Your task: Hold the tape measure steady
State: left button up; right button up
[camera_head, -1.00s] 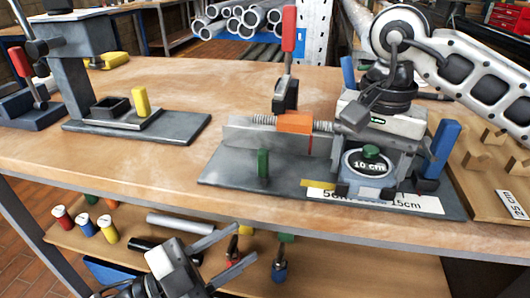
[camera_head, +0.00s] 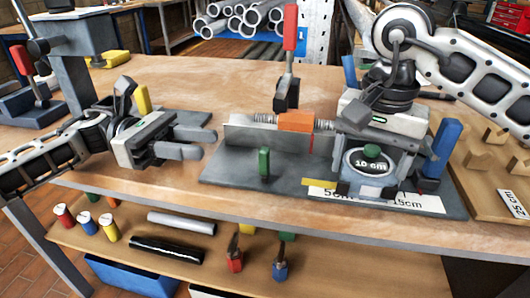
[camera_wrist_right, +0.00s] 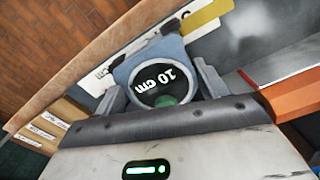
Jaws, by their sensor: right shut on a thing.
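The tape measure (camera_head: 356,181) has a grey-blue case and a dark round face reading "10 cm" with a green button. It stands at the right end of the grey fixture plate (camera_head: 222,172), by a white strip marked in cm (camera_head: 400,200). My right gripper (camera_head: 370,160) is over it from above and shut on it; the right wrist view shows the tape measure (camera_wrist_right: 150,66) between the two fingers. A short yellow piece of tape (camera_head: 314,183) shows at its left. My left gripper (camera_head: 184,144) is open and empty above the bench, left of the fixture.
The fixture carries an orange block (camera_head: 296,121), a green post (camera_head: 264,162), a blue post (camera_head: 441,148) and a red-handled clamp (camera_head: 289,40). A wooden board with pegs (camera_head: 480,170) lies at the right. Spools and tools sit on the lower shelf (camera_head: 190,245).

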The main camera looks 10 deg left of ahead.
aim_at(259, 154)
pick_arm(q)
jog(key=shift+w+a+f+m, duration=0.2)
jog(key=shift+a+f+m, duration=0.05)
jog(key=shift+a+m, duration=0.05)
jog(key=shift+d+f, duration=0.1)
jog(key=shift+d, duration=0.05)
jog(key=d, duration=1.1)
jog(key=shift+d, duration=0.25)
jog(key=shift+a, duration=0.1)
grip_shut()
